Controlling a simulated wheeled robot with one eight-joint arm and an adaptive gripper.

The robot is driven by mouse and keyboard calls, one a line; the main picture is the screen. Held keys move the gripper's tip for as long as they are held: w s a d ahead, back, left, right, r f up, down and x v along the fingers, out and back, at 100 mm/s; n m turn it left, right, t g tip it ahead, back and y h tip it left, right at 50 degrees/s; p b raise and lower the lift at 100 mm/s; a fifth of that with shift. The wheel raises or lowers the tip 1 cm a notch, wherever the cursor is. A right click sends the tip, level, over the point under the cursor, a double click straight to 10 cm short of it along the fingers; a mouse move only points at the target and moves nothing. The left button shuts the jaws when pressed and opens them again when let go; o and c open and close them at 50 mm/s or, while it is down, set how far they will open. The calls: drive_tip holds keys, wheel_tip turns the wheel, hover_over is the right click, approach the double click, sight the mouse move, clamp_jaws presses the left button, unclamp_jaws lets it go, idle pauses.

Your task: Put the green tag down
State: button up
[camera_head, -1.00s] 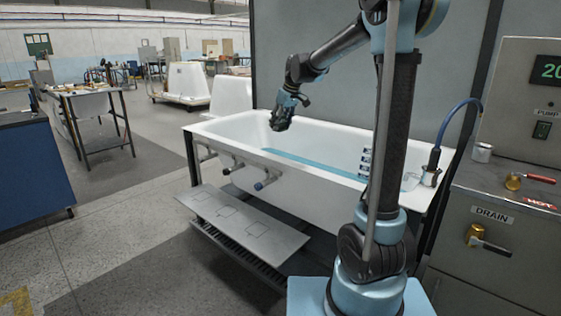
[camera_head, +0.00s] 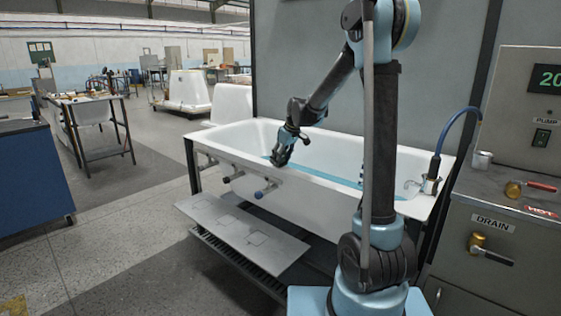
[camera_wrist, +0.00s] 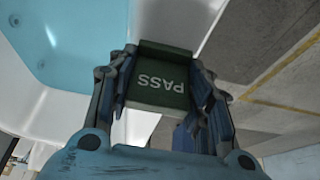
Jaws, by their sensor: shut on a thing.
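The green tag (camera_wrist: 160,78) reads "PASS" in white letters and shows upside down in the wrist view. My gripper (camera_wrist: 165,100) is shut on it, with a finger at each side. Behind the tag the wrist view shows the white tub rim and the floor. In the head view my gripper (camera_head: 277,163) is over the near rim of the white bathtub (camera_head: 310,187). The tag cannot be made out in the head view.
Blue water (camera_wrist: 80,35) lies in the tub. Pipe fittings (camera_head: 232,178) stick out from the tub's front. A low grey panel (camera_head: 225,222) with marked rectangles lies below the front. A drain cabinet (camera_head: 490,235) stands at the right.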

drive_tip(key=shift+f, duration=0.2)
drive_tip(key=o, duration=1.1)
drive_tip(key=shift+c, duration=0.2)
